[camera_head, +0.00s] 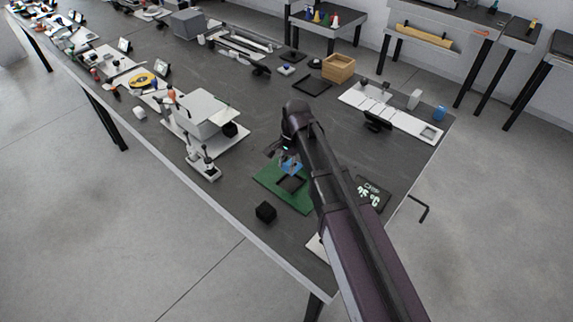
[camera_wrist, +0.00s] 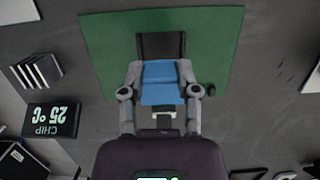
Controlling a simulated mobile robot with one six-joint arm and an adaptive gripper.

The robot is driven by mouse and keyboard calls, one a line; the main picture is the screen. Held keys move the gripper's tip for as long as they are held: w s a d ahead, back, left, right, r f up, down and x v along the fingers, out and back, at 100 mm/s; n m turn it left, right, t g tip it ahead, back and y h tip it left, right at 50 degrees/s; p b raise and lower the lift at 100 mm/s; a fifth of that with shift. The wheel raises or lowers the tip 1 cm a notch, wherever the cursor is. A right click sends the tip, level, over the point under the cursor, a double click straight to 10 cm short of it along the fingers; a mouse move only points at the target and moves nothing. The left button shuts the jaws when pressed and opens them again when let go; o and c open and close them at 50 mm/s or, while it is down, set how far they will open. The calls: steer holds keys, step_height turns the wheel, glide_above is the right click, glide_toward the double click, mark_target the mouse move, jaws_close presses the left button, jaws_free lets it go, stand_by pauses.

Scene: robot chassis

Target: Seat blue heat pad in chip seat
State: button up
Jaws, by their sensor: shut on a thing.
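The blue heat pad (camera_wrist: 160,88) is between the two grey fingers of my gripper (camera_wrist: 160,72), which is shut on its sides. In the head view the blue heat pad (camera_head: 291,167) shows just below the end of my arm, over the far part of the green board (camera_head: 267,175). The black chip seat (camera_head: 291,184) is a dark square in the middle of the board. In the wrist view the dark chip seat (camera_wrist: 161,45) shows beyond the pad, and the pad hides part of it. I cannot tell how high the pad is above the board.
A black cube (camera_head: 265,211) sits near the table's front edge. A white microscope-like device (camera_head: 202,160) stands to the left. A wooden box (camera_head: 339,68) stands behind. Dark table space is free left of the board.

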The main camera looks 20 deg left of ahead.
steer(key=shift+f, duration=0.15)
steer(key=b, duration=0.6)
glide_above(285, 188)
steer(key=shift+w+d+f, duration=0.1)
steer(key=shift+w+f, duration=0.05)
steer(key=shift+f, duration=1.25)
steer(key=shift+w+d+f, duration=0.1)
steer(key=shift+f, duration=1.25)
steer(key=shift+w+b+x, duration=0.25)
steer(key=shift+b+x, duration=0.85)
steer(key=shift+x, duration=0.05)
steer(key=o, duration=1.1)
steer(key=shift+d, duration=0.1)
steer(key=shift+r, duration=0.15)
